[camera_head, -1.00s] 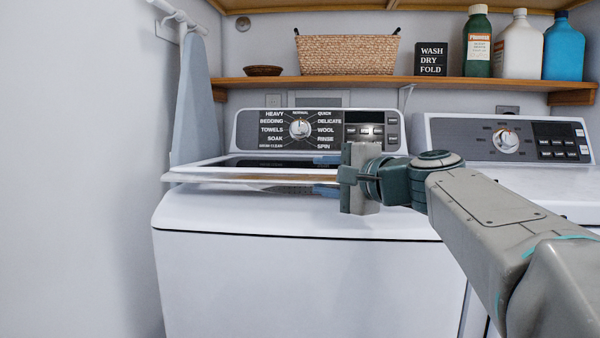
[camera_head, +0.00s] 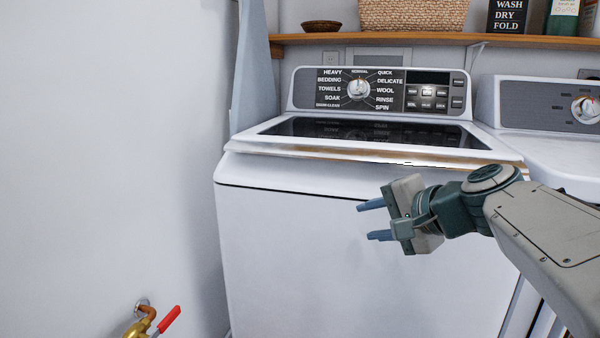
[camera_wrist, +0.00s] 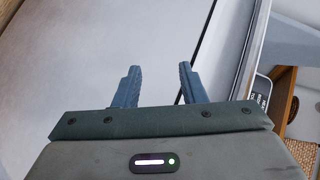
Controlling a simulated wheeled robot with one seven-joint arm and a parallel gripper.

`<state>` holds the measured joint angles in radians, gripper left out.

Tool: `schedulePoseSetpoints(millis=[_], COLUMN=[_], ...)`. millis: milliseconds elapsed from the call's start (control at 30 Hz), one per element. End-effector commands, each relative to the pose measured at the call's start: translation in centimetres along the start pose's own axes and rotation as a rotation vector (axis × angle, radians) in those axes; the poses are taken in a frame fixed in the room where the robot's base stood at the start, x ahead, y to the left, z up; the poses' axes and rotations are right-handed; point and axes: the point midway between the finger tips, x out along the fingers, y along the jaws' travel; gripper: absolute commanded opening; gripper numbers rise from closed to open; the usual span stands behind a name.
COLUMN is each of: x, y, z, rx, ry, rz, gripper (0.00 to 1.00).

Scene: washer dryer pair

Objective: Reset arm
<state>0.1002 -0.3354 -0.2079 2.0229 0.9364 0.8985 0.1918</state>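My gripper (camera_head: 372,221) is in front of the upper front face of the left washer (camera_head: 330,255), clear of the lid. Its two blue fingers are spread apart and point left, with nothing between them. In the wrist view the open fingers (camera_wrist: 158,88) show with a gap between them over the pale washer front. The washer lid (camera_head: 370,133), with a dark glass panel, lies low over the top. A thin dark and brownish gap shows under its front edge, so I cannot tell whether it is fully closed.
A second machine (camera_head: 550,150) stands close on the right. A brass valve with a red handle (camera_head: 168,320) sticks out low at the left wall. A wooden shelf (camera_head: 390,39) above holds a wicker basket (camera_head: 415,14) and bottles. The floor is not visible.

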Motion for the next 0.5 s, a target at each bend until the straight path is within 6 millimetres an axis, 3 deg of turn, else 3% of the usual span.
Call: schedulePoseSetpoints(millis=[100,300,400,500], x=[2.5,3.0,2.2,1.3], y=[6.7,17.4,21.4,24.2], z=[3.9,8.8,10.3,11.0], rx=[-0.170,-0.497,-0.649,-0.766], ry=[-0.094,-0.271,-0.355,-0.420], rz=[0.234,0.582,0.715,0.809], gripper=[0.37,0.37,0.37,0.37])
